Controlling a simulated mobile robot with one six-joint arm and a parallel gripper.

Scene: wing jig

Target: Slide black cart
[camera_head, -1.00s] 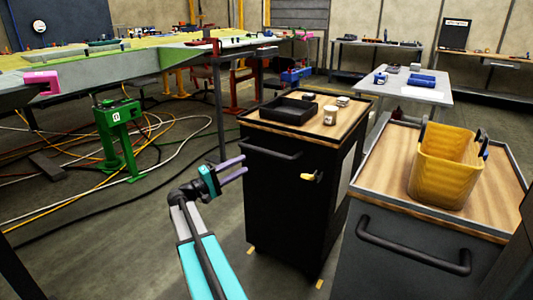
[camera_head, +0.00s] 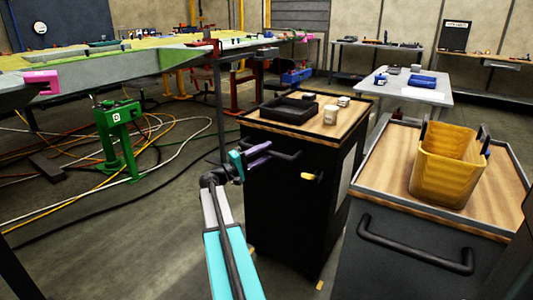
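The black cart (camera_head: 285,205) stands in the middle of the head view, with a wood top and a dark bar handle (camera_head: 284,156) on its front face. My gripper (camera_head: 268,155), with purple fingers and a teal body, is at the left end of this handle. The fingers point right and overlap the handle in the picture. A gap between the fingers seems visible, but whether they touch or enclose the bar cannot be told. A black tray (camera_head: 290,109) and a white cup (camera_head: 330,115) sit on the cart's top.
A grey cart (camera_head: 420,245) with a yellow bin (camera_head: 447,168) stands close on the right. A green stand (camera_head: 120,135) and loose cables (camera_head: 60,205) lie to the left. A grey table (camera_head: 425,95) is behind. Floor is open in front of the black cart.

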